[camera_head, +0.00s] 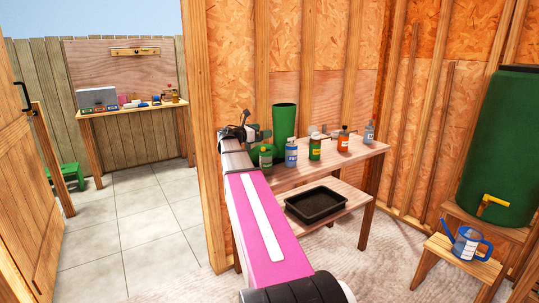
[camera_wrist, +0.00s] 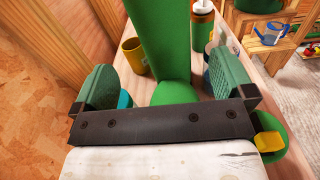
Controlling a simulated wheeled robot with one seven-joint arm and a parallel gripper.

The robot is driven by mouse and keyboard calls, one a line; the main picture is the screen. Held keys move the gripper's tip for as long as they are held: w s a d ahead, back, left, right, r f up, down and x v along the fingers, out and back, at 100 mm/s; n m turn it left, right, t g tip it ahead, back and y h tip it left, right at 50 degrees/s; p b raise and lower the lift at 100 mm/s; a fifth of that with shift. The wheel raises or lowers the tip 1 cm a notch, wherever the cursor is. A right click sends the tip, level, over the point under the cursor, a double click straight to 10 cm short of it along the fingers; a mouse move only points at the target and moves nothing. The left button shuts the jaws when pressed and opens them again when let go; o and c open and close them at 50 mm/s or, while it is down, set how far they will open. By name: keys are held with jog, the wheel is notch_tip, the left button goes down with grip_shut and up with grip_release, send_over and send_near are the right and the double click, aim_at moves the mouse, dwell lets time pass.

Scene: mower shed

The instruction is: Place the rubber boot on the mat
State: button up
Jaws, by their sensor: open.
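The green rubber boot (camera_head: 284,132) stands upright on the top of a wooden table against the wall. In the wrist view its tall shaft (camera_wrist: 160,40) rises between my two finger pads, and its toe points toward my palm. My gripper (camera_wrist: 163,82) is open, one pad on each side of the boot, with visible gaps. In the head view my gripper (camera_head: 246,133) is at the table's left end, just left of the boot. I cannot make out a mat for certain in either view.
Several bottles, including an orange one (camera_head: 343,142), stand right of the boot. A yellow cup (camera_wrist: 133,56) stands close beside it. A black tray (camera_head: 345,206) lies on the lower shelf (camera_head: 352,225). A stool (camera_head: 462,262) with a blue watering can (camera_head: 466,244) stands right.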

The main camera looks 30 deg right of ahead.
aim_at(279, 128)
jog(key=d, duration=0.9)
jog(key=shift+w+d+f, duration=0.2)
jog(key=shift+w+d, duration=0.15)
jog(key=shift+r, duration=0.1)
jog(key=c, duration=1.9)
